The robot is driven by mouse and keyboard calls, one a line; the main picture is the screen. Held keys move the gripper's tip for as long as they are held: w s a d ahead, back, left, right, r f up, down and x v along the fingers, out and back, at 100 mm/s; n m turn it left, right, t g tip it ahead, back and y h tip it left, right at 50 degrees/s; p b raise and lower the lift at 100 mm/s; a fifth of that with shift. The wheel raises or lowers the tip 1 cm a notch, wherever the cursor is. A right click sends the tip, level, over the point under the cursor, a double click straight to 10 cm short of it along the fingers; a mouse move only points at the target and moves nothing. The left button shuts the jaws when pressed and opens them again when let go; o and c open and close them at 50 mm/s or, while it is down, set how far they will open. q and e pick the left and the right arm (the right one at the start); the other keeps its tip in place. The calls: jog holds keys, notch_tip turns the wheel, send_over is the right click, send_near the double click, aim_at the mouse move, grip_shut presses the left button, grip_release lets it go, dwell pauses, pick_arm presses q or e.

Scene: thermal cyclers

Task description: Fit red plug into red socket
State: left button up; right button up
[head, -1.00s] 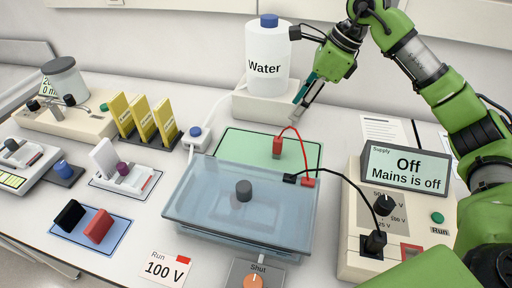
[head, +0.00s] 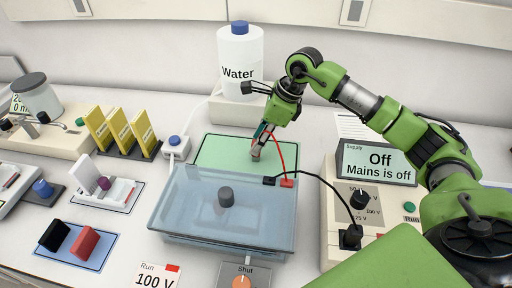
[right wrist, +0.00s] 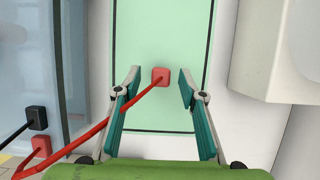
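The red plug (right wrist: 160,77) is on the green mat (head: 215,150) behind the clear blue tank. A red lead (head: 283,152) runs from it to a red connector (head: 287,183) at the tank's edge. My right gripper (head: 256,152) is low over the mat and hides the plug in the head view. In the right wrist view the right gripper (right wrist: 159,84) is open, with the plug between its fingertips and a gap on both sides. The red socket on the supply is not visible now; my arm covers that part. My left gripper is not in view.
The supply (head: 335,225) reads "Off, Mains is off" and has a black plug (head: 350,237) in its front. The tank (head: 190,205) stands in front of the mat. The water bottle (head: 240,62) stands behind it. Yellow packets (head: 122,130) stand left.

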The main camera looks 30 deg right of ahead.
jog(key=shift+x, duration=1.05)
grip_shut()
jog(key=shift+r, duration=0.1)
